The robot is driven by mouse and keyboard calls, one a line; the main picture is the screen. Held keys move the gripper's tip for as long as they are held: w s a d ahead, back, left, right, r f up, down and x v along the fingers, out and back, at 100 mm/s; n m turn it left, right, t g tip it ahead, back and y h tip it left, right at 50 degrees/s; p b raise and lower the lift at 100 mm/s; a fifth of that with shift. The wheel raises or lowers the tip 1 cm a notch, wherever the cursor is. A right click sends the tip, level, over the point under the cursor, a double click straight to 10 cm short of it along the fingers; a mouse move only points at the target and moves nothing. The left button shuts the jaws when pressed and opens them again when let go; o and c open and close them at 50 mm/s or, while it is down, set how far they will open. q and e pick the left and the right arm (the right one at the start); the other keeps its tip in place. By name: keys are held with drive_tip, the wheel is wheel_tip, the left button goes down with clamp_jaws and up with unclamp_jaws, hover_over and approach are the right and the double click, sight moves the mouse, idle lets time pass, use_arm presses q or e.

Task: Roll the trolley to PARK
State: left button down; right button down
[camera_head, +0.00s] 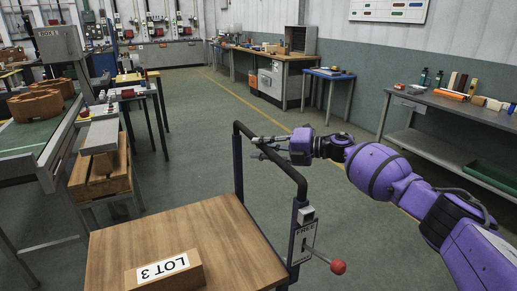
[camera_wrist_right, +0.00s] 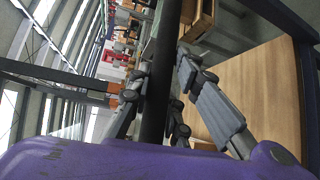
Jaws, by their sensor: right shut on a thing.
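The trolley has a flat wooden top (camera_head: 205,232) at the bottom centre of the head view; the top also shows at the right of the wrist view (camera_wrist_right: 265,85). Its black push handle (camera_head: 277,158) rises from the far and right sides. A plate marked FREE (camera_head: 304,242) sits on the near post, beside a lever with a red knob (camera_head: 338,267). A wooden block labelled LOT 3 (camera_head: 165,272) lies on the top. My right gripper (camera_head: 262,147) is shut on the handle bar, which passes between its fingers in the wrist view (camera_wrist_right: 160,80). My left gripper is out of view. No PARK marking shows.
A conveyor (camera_head: 40,140) and a small stand with wooden crates (camera_head: 98,178) are close on the left. A grey bench (camera_head: 455,108) lines the right wall, with a blue-topped table (camera_head: 330,73) farther back. Open green floor (camera_head: 205,120) with a yellow line lies beyond the trolley.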

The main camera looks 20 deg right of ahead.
drive_tip(key=shift+d+r, duration=0.15)
drive_tip(key=shift+d, duration=0.1)
drive_tip(key=c, duration=2)
unclamp_jaws()
drive_tip(key=shift+c, duration=0.2)
drive_tip(key=o, duration=0.4)
drive_tip(key=shift+d, duration=0.15)
drive_tip(key=v, duration=1.2)
drive_tip(key=shift+s, duration=0.1)
